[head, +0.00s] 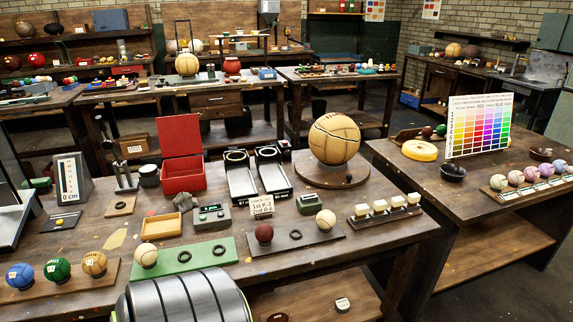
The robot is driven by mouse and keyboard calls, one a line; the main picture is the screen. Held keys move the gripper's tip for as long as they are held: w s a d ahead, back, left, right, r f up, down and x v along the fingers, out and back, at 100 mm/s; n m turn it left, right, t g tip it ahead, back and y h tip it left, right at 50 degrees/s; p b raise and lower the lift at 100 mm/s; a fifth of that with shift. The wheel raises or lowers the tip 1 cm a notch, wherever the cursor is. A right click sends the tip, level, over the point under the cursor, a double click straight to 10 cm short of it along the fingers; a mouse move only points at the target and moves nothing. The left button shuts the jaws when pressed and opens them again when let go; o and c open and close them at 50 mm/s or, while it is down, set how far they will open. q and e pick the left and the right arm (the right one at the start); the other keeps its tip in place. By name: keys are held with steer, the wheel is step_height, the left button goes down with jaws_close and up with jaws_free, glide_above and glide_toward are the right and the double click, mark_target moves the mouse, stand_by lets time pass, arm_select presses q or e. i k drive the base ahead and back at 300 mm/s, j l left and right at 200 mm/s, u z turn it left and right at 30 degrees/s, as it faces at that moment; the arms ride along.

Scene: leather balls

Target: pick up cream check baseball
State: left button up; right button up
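Two cream balls of baseball size show in the head view. One cream ball (146,255) rests at the left end of a green board (194,265). The other cream ball (326,220) rests at the right end of a dark board (297,245), with a dark red ball (264,234) at that board's left end. Both sit on the near wooden table (75,240). They are too small to tell which is the cream check baseball. Neither of my grippers is in view.
Blue (20,275), green (57,270) and tan (95,263) balls sit in a row at left.

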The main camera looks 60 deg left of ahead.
mark_target(326, 220)
steer(key=j+u, duration=0.2)
steer(key=u, duration=1.6)
steer(key=i+l+u, duration=0.1)
steer(key=l+u, duration=1.05)
steer(key=i+l, duration=0.05)
